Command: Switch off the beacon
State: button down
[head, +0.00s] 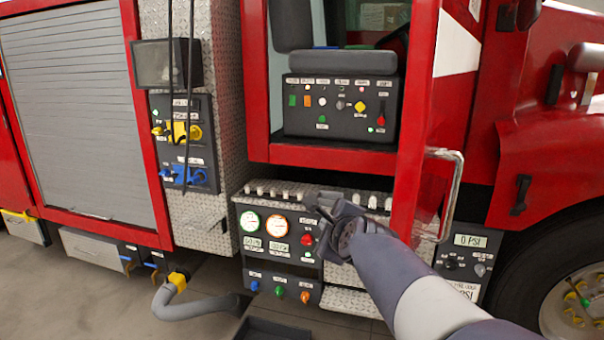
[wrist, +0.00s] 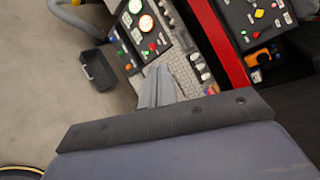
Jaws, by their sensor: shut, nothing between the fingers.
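No beacon light shows, and the labels are too small to read, so I cannot tell which control is the beacon's. A black control panel (head: 340,130) sits inside the red-framed cab opening. Part of this panel shows in the wrist view (wrist: 246,25). My gripper (head: 322,205) is shut and empty, below this panel and in front of the lower pump panel. Its shut fingers show in the wrist view (wrist: 158,84).
The lower pump panel (head: 262,257) has two round gauges and coloured knobs. A row of pale levers (head: 275,194) lies above it. The red door edge with a silver handle (head: 450,190) stands right, near my arm. A grey hose (head: 185,303) lies lower left.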

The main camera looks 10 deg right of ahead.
jog(key=w+d+r+m+t+h, duration=0.4)
jog(key=w+d+r+m+h, duration=0.4)
jog(key=m, duration=0.9)
jog(key=w+d+r, duration=0.1)
jog(key=w+r, duration=0.2)
jog(key=w, duration=0.2)
jog(key=shift+w+d, duration=0.3)
jog(key=shift+w, duration=0.1)
